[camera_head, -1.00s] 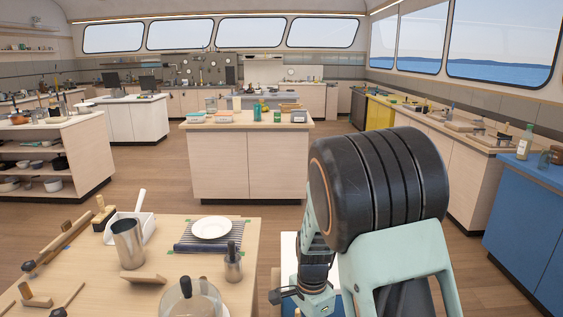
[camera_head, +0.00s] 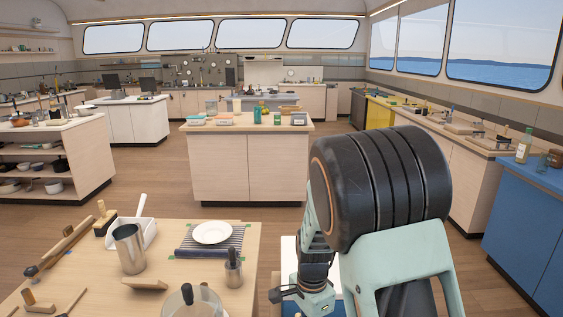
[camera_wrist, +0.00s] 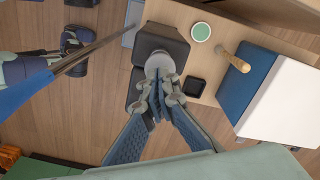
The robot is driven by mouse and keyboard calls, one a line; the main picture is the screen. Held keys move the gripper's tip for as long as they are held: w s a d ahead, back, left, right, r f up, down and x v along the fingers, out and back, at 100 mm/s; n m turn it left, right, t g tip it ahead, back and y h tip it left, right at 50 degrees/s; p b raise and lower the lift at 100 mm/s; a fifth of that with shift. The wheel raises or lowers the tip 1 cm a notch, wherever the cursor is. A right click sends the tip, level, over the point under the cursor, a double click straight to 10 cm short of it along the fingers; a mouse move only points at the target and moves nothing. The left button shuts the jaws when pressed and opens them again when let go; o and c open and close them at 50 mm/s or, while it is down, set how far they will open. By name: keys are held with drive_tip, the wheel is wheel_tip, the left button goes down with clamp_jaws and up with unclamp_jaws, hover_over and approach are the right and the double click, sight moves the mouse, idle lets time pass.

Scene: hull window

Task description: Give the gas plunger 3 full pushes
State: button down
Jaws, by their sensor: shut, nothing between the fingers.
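In the wrist view a dark block-shaped device (camera_wrist: 152,45) stands at the table edge, with a round light-grey knob (camera_wrist: 160,62) on top. The knob looks like the gas plunger, but I cannot be sure. My gripper (camera_wrist: 158,90) is shut and empty, its fingertips close together just at the near side of the knob. I cannot tell whether they touch it. The fingers hide part of the device. In the head view my arm blocks the sight of this spot.
In the wrist view a green-topped round tin (camera_wrist: 200,32), a wooden-handled tool (camera_wrist: 232,58), a black square (camera_wrist: 196,87) and a blue-and-white box (camera_wrist: 281,97) lie right of the device. In the head view a metal cup (camera_head: 129,250) and plate (camera_head: 212,233) stand on the near table.

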drive_tip(key=shift+f+b, duration=1.15)
drive_tip(key=shift+f, duration=0.7)
drive_tip(key=shift+r+p, duration=1.65)
drive_tip(key=shift+r, duration=0.25)
drive_tip(key=shift+f, duration=0.2)
